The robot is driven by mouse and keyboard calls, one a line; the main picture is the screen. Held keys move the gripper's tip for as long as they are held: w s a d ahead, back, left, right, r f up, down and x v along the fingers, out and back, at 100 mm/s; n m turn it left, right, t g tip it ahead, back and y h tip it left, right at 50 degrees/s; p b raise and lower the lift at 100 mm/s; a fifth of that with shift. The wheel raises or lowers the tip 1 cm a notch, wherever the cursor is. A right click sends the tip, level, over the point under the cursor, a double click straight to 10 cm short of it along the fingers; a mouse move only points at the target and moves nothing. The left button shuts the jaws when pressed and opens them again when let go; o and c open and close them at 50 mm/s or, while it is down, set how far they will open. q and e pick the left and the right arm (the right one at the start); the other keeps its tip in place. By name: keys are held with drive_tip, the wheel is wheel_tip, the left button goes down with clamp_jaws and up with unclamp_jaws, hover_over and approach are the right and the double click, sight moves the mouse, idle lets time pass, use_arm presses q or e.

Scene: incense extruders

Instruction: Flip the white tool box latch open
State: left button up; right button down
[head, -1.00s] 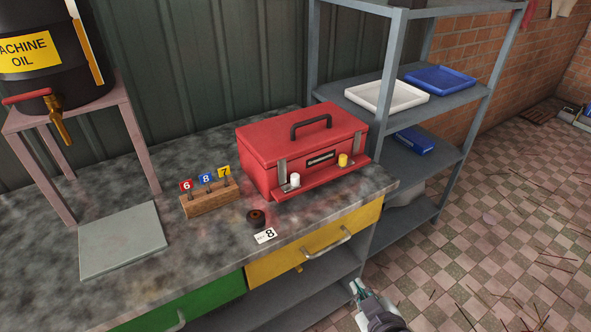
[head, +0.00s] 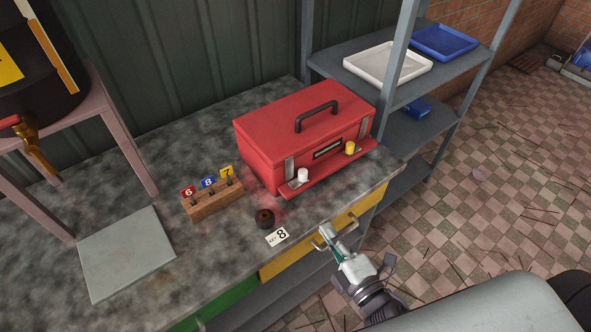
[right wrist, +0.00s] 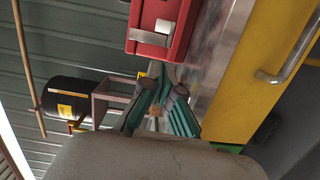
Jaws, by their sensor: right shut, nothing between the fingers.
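The red tool box (head: 300,140) stands shut on the bench, its black handle on top. The white latch knob (head: 303,175) is at the left of its front ledge, beside a silver strap (head: 290,168). The yellow latch knob (head: 350,147) is at the right. In the right wrist view the box's red front (right wrist: 184,42) is at the top, with the white knob (right wrist: 164,27) and a silver strap (right wrist: 150,37). My right gripper (head: 326,231) is shut and empty, in front of the yellow drawer and apart from the box. My left gripper is not in view.
A wooden block (head: 213,203) with tags 6, 8 and 7 stands left of the box. A dark round piece (head: 264,219) and a tag 8 (head: 277,237) lie near the bench edge. The drawer handle (head: 336,232) is close to my right gripper. A grey shelf (head: 345,67) stands behind right.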

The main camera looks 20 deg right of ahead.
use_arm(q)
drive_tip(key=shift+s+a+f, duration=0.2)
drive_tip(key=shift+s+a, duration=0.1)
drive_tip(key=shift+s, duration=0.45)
use_arm(e)
drive_tip(key=shift+a+r+n+y, duration=0.1)
drive_tip(key=shift+a+n+y, duration=0.45)
drive_tip(key=shift+n, duration=0.15)
drive_tip(key=p, duration=0.3)
approach(299, 179)
drive_tip(key=a, duration=0.1)
drive_tip(key=w+a+r, duration=0.1)
drive_tip(key=w+a, duration=0.1)
drive_tip(key=a, duration=0.1)
drive_tip(key=shift+r, duration=0.25)
drive_tip(key=w, duration=0.1)
drive_tip(key=w+d+p, duration=0.1)
drive_tip(key=w, duration=0.1)
drive_tip(key=shift+w+d+f+p, duration=0.1)
drive_tip(key=shift+d+p, duration=0.05)
drive_tip(key=shift+p, duration=0.15)
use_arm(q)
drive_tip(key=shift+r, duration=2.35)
use_arm(e)
drive_tip(key=shift+w+d+f, duration=0.1)
drive_tip(key=shift+w+d, duration=0.2)
drive_tip(key=shift+w, duration=0.15)
